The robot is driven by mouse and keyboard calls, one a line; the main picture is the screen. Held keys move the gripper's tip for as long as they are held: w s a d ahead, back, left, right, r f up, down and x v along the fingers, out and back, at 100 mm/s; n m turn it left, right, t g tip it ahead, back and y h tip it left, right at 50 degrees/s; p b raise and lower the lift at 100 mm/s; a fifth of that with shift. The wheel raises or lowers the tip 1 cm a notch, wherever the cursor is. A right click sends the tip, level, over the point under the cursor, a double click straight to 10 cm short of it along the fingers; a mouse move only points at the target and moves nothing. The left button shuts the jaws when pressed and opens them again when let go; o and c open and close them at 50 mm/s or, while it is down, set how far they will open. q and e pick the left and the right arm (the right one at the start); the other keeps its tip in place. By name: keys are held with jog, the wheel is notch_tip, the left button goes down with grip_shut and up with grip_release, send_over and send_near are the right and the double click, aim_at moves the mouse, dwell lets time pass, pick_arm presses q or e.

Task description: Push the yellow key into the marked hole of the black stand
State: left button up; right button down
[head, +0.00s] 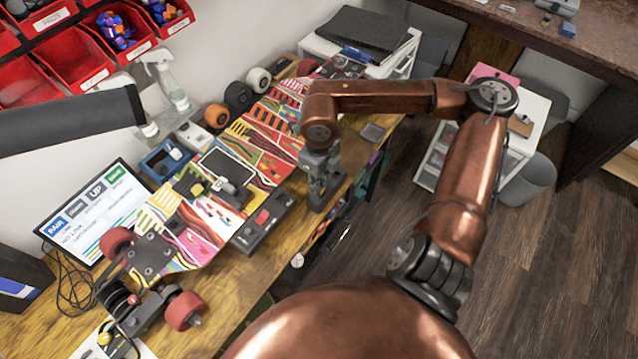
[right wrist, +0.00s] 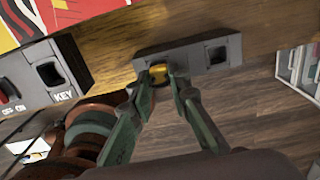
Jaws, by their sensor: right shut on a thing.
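The yellow key (right wrist: 158,74) is between the fingertips of my right gripper (right wrist: 160,82), which is shut on it. In the head view my right gripper (head: 322,180) points down at the table's front edge. The key is at the left part of a small dark grey block (right wrist: 190,58) with an empty square hole at its right. I cannot tell how deep the key sits there. A black stand (head: 262,220) with a red switch lies to the left; in the right wrist view its square hole (right wrist: 48,73) is marked KEY and looks empty. My left gripper is not in view.
A colourful skateboard deck (head: 255,150) with wheels lies along the wooden table (head: 240,285), behind the stand. A screen (head: 100,210), a spray bottle (head: 165,80) and red bins (head: 75,55) are at the left and back. Floor lies beyond the table's front edge.

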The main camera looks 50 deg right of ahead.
jog(key=shift+f, duration=0.45)
dwell(0.6)
jog(key=c, duration=1.7)
grip_release()
jog(key=shift+c, duration=0.2)
jog(key=shift+o, duration=0.6)
jog(key=shift+o, duration=0.8)
jog(key=shift+r, duration=0.45)
jog(key=shift+r+p, duration=0.35)
jog(key=shift+r, duration=0.7)
jog(key=shift+r, duration=0.2)
